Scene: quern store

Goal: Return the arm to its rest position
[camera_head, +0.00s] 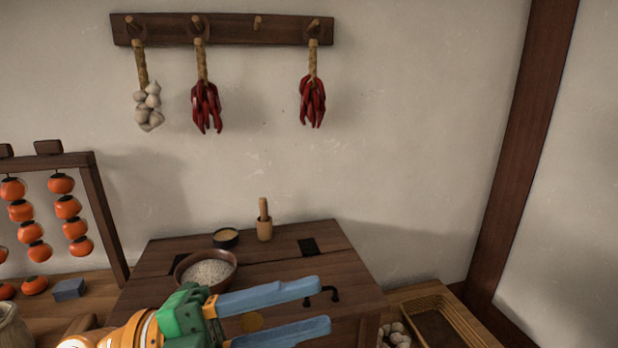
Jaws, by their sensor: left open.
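My left gripper (325,306) comes in from the lower left, over the front of the dark wooden table (290,268). Its two blue fingers point right and stand apart, with nothing held between them. The green and orange parts of my left arm (145,328) run down to the bottom edge. My right gripper is not in view.
A persimmon rack (95,210) is at left, a basket (440,322) at lower right. A peg rail (225,30) holds garlic and chillies.

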